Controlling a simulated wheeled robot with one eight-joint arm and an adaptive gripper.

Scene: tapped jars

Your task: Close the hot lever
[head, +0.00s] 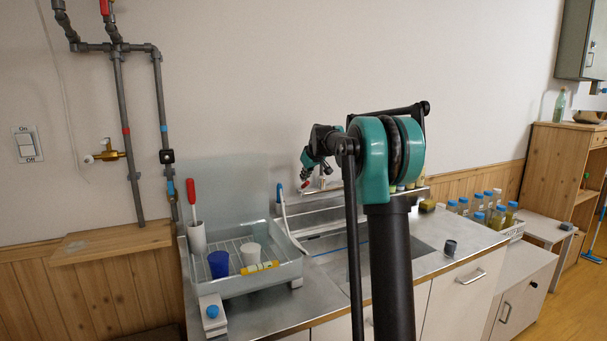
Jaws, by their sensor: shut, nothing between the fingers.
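My gripper (308,170) is small in the head view, pointing down over the back of the sink, left of my teal arm joint. Its fingers look shut and empty. A small red piece (305,184), which looks like the hot lever, shows right at the fingertips; I cannot tell if they touch it. A blue-ended lever (279,188) stands to its left. The grey tap body (322,182) is just to the right, partly hidden by my arm. The angle of the red lever is too small to tell.
A dish rack (272,279) with a blue cup (218,264), a white cup (250,254) and a red-handled brush (191,191) stands left of the sink. Pipes (122,140) run up the wall. Several blue-capped jars (478,212) stand at the right. My arm hides part of the sink.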

